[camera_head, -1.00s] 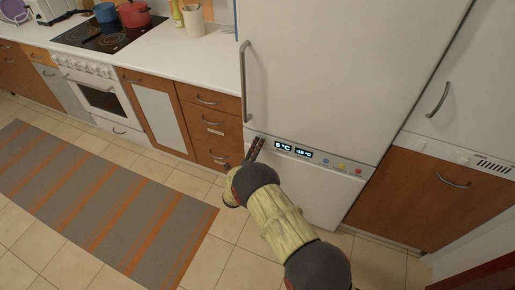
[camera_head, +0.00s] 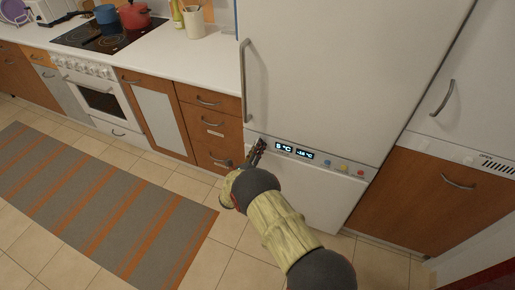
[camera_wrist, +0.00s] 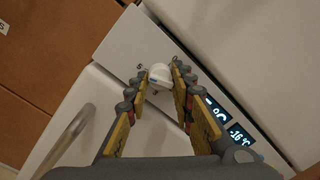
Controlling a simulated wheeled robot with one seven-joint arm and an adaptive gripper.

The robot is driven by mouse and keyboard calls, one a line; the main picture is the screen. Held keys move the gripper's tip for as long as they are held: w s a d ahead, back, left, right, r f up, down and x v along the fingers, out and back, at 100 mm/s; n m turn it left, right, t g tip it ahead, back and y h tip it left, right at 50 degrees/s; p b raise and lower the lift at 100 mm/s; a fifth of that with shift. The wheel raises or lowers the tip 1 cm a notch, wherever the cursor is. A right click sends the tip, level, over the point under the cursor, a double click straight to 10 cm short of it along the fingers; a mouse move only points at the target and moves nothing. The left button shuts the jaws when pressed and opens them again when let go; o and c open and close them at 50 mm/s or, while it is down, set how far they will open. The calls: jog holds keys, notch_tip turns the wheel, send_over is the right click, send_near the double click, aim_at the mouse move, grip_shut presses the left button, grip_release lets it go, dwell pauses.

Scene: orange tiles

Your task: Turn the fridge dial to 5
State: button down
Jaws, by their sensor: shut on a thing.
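The white fridge dial (camera_wrist: 160,75) sits between my fingertips in the wrist view, on the pale control panel (camera_wrist: 130,48). A small dark digit, perhaps 5 or 6, is printed just left of it. A small bluish mark shows on its near side. My gripper (camera_wrist: 162,73) is shut on the dial, one finger on each side. In the head view my gripper (camera_head: 260,143) is at the left end of the fridge panel and hides the dial. The fridge display (camera_head: 291,149) seems to read 8 °C, beside a second display (camera_head: 305,154) reading about -16 °C.
Blue, yellow and red buttons (camera_head: 345,167) lie right of the displays. A long fridge door handle (camera_head: 244,82) rises above my gripper. Wooden drawers (camera_head: 210,130) stand to the left. The floor holds a striped rug (camera_head: 105,200).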

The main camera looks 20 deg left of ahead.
jog(key=shift+f, duration=0.15)
jog(key=c, duration=1.5)
grip_release()
jog(key=shift+c, duration=0.2)
jog(key=s+a, duration=0.1)
jog(key=s, duration=1.1)
jog(key=shift+f, duration=0.35)
